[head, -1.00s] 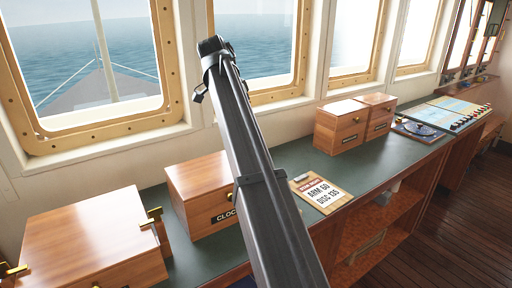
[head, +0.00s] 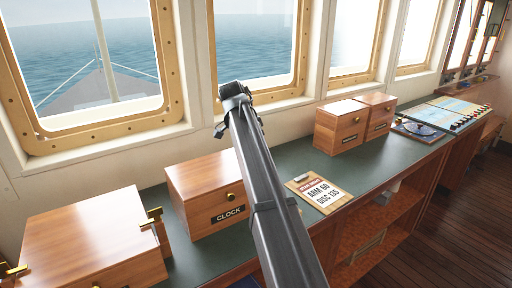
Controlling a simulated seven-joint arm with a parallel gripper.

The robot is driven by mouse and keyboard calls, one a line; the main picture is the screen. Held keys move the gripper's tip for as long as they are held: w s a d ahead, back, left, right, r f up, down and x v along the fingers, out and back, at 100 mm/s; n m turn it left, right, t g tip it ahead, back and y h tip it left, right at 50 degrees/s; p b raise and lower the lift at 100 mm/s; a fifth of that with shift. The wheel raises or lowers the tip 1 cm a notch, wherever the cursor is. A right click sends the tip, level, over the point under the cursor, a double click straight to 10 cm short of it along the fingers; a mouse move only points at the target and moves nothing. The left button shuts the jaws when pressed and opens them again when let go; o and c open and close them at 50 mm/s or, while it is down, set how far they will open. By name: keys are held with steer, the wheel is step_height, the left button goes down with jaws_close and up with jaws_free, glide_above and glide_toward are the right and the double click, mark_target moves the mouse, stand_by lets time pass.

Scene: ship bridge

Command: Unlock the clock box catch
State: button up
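The clock box (head: 205,178) is a wooden box on the green counter, left of my arm, with a dark label reading CLOCK (head: 229,214) on its front. A small round brass catch (head: 231,196) sits on that front, above the label. How the catch is turned is too small to tell. My dark arm rises from the bottom edge, right of the box. My gripper (head: 234,98) seems to be at the arm's upper end, before the window and above the box in the picture. Its fingers cannot be made out, and it appears clear of the catch.
A larger wooden box (head: 85,235) with brass fittings stands at the left. A clipboard (head: 319,190) reading ARM 60, DISC 135 lies right of my arm. Two small wooden boxes (head: 341,127) and a chart panel (head: 455,112) stand farther along the green counter (head: 280,155).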

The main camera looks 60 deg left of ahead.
jaws_close()
stand_by(0.3)
steer(key=shift+n, duration=0.3)
steer(key=n, duration=0.1)
steer(key=n+y, duration=0.1)
steer(key=shift+d+n, duration=0.2)
steer(key=shift+n, duration=0.1)
steer(key=n+y, duration=0.1)
steer(key=n, duration=0.1)
steer(key=n+g+y, duration=0.1)
steer(key=n, duration=0.2)
steer(key=shift+w+n, duration=0.1)
steer(key=shift+n, duration=0.2)
steer(key=n, duration=0.2)
steer(key=n+g+y, duration=0.1)
steer(key=n, duration=0.1)
steer(key=shift+w+d+g, duration=0.1)
steer(key=shift+g, duration=0.2)
steer(key=n+g, duration=0.1)
steer(key=n, duration=0.4)
steer(key=shift+w+g+y, duration=0.1)
steer(key=shift+g+y, duration=0.2)
steer(key=shift+g, duration=0.1)
